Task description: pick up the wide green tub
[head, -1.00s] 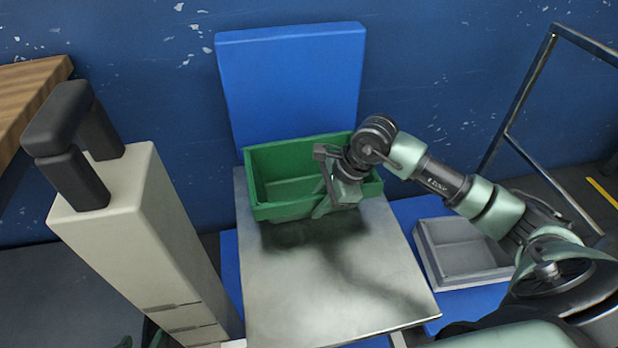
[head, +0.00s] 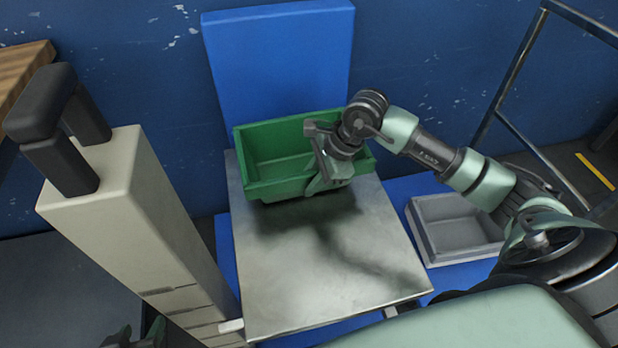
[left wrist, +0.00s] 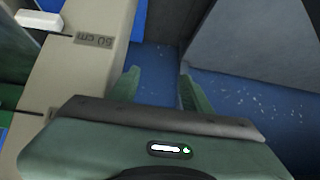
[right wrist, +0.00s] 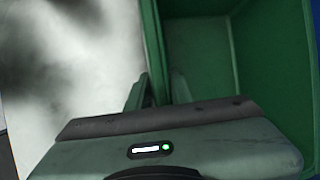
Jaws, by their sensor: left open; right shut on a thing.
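The wide green tub (head: 275,145) is at the back end of a grey metal table top (head: 300,290), in front of an upright blue panel. Its inside looks empty. My right gripper (head: 320,183) is shut on the tub's near wall; the right wrist view shows that wall (right wrist: 155,50) between the fingers (right wrist: 157,92). A dark shadow lies on the table just in front of the tub; I cannot tell whether its base touches the table. My left gripper (left wrist: 160,88) is open and empty, low beside the beige column, and barely shows at the head view's bottom left.
A tall beige column with a black handle (head: 55,125) stands left of the table. A grey bin (head: 455,230) sits on a blue surface to the right. A dark metal frame (head: 530,150) stands at the far right. The table's front part is clear.

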